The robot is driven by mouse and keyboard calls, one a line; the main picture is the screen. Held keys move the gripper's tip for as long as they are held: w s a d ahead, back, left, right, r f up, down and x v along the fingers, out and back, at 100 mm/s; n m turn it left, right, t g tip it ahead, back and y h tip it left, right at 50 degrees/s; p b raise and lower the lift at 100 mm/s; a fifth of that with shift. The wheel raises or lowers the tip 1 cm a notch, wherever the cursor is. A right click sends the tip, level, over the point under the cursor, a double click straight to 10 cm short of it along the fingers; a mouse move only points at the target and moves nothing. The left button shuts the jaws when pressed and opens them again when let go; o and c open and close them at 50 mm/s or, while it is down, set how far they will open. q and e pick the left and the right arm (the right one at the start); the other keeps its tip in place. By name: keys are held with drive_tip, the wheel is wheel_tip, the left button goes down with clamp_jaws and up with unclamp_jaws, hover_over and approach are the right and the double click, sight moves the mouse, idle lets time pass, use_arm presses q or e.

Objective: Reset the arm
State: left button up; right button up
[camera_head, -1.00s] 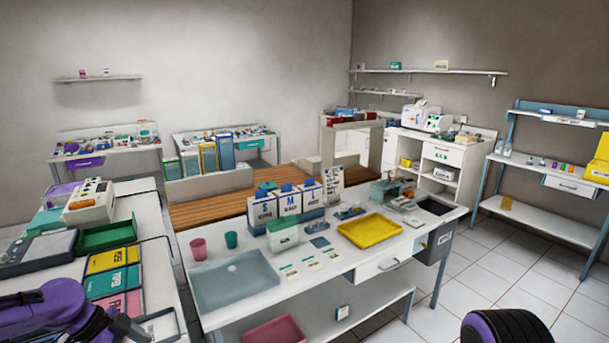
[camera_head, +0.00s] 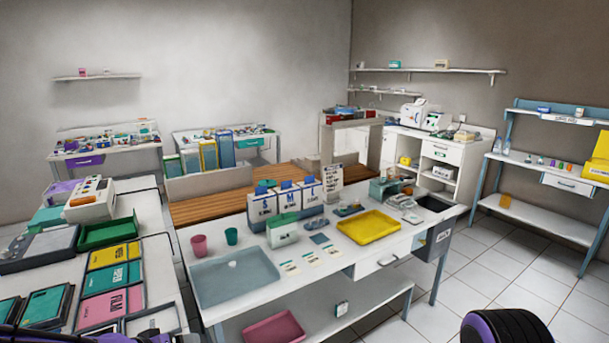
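My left arm (camera_head: 90,336) shows only as a thin purple and black strip along the bottom left edge. Its gripper is out of the picture. A rounded black and purple part of my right arm (camera_head: 505,330) shows at the bottom right. The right gripper is not visible either. No held object can be seen for either arm.
A white table (camera_head: 335,268) ahead carries a grey-blue tray (camera_head: 235,282), a yellow tray (camera_head: 368,227) and two cups. A pink tray (camera_head: 274,328) is on its lower shelf. A cluttered counter stands at the left. Tiled floor (camera_head: 490,262) is open at the right.

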use_arm(q)
drive_tip(key=s+f+n+g+y+b, duration=0.1)
drive_tip(key=s+f+y, duration=0.1)
drive_tip(key=s+f, duration=0.4)
drive_tip(key=s+f+n+g+y, duration=0.1)
drive_tip(key=s+f, duration=0.6)
drive_tip(key=s, duration=0.9)
drive_tip(key=s+f+n+g+y+b, duration=0.1)
drive_tip(key=s+f+g+y, duration=0.2)
drive_tip(key=s+f, duration=0.4)
drive_tip(key=s, duration=0.4)
drive_tip(key=shift+d+f+b, duration=0.15)
drive_tip(key=shift+f+b, duration=0.05)
drive_tip(key=shift+b, duration=0.15)
